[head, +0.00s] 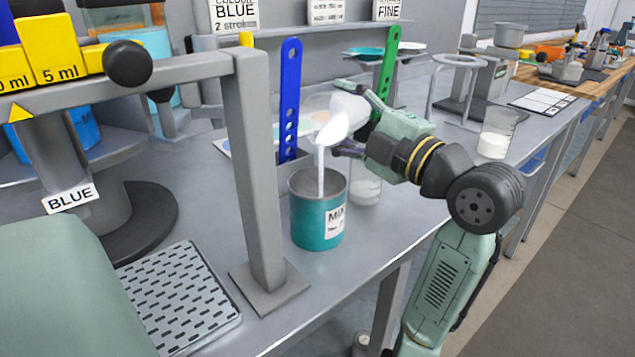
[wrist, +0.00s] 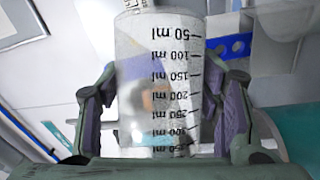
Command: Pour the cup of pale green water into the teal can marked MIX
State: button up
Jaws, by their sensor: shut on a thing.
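The teal can (head: 318,225) with a MIX label stands upright on the grey bench near its front edge, its top open. My gripper (head: 352,118) is shut on a clear cup (head: 338,122) and holds it strongly tilted above the can. A whitish stream (head: 321,172) runs from the cup's lip down into the can's mouth; I cannot make out a green tint. In the wrist view the cup (wrist: 157,75) sits between both fingers of my gripper (wrist: 165,100), its ml scale upside down. The level inside the can is hidden.
A clear beaker (head: 366,187) with pale contents stands close behind the can. Blue (head: 290,100) and green (head: 387,75) perforated strips rise behind. A grey frame post (head: 257,170) stands left of the can. Another beaker (head: 496,132) with white contents is farther right.

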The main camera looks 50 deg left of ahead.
jog(key=shift+s+d+f+n+y+b, duration=0.1)
jog(key=shift+s+f+n+y+b, duration=0.15)
jog(key=shift+n+b, duration=1.15)
jog(key=shift+r+g+b, duration=0.1)
jog(key=shift+g+b, duration=0.2)
jog(key=shift+b, duration=0.6)
